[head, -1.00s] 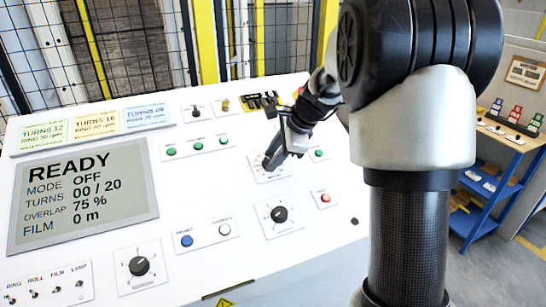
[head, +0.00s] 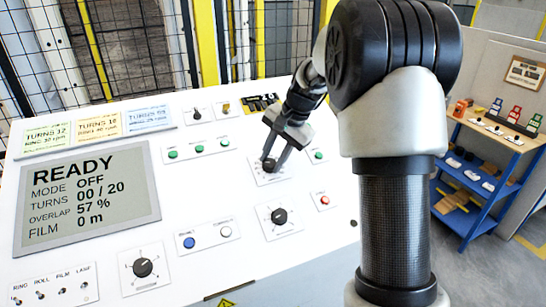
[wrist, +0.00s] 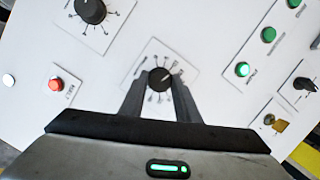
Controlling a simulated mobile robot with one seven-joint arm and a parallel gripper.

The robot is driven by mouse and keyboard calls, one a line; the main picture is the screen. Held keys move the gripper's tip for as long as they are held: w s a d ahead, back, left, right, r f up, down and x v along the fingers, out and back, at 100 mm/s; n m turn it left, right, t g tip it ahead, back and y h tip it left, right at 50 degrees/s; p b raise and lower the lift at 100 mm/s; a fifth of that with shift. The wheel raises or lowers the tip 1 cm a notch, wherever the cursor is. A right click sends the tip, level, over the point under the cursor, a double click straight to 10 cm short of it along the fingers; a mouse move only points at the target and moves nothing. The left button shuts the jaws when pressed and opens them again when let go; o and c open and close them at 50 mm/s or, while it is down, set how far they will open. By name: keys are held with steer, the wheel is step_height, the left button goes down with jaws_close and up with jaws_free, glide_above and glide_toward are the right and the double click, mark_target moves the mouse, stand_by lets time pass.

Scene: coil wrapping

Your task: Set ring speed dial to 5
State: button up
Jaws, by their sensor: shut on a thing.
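The white control panel (head: 200,270) carries several black dials, with labels too small to read, so I cannot tell which is the ring speed dial. My gripper (head: 271,162) is shut on the upper dial (head: 268,166), partly hidden by the fingers. The wrist view shows this dial (wrist: 158,78) between the two fingertips (wrist: 160,88), its white pointer tilted up to the right. Another dial (head: 279,216) sits below it, and a large dial (head: 143,267) sits at lower left. The display (head: 90,195) reads READY, MODE OFF, TURNS 00 / 20, OVERLAP 57 %, FILM 0 m.
Green buttons (head: 197,149) lie above the gripped dial, and a red button (head: 325,200) lies at lower right. Blue and white buttons (head: 189,242) sit below. Coloured cards (head: 98,127) stand at the back left. A blue shelf (head: 480,195) stands at the right.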

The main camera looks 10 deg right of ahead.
steer(key=n, duration=0.3)
steer(key=shift+w+n+g+h, duration=0.1)
steer(key=shift+n+g+h, duration=0.2)
steer(key=shift+h, duration=0.1)
steer(key=shift+a+n+h+p, duration=0.1)
steer(key=shift+n+h+p, duration=0.3)
steer(key=shift+n, duration=1.1)
steer(key=o, duration=1)
steer(key=shift+r, duration=0.1)
steer(key=v, duration=1.7)
steer(key=shift+w+r, duration=0.15)
steer(key=shift+r, duration=0.05)
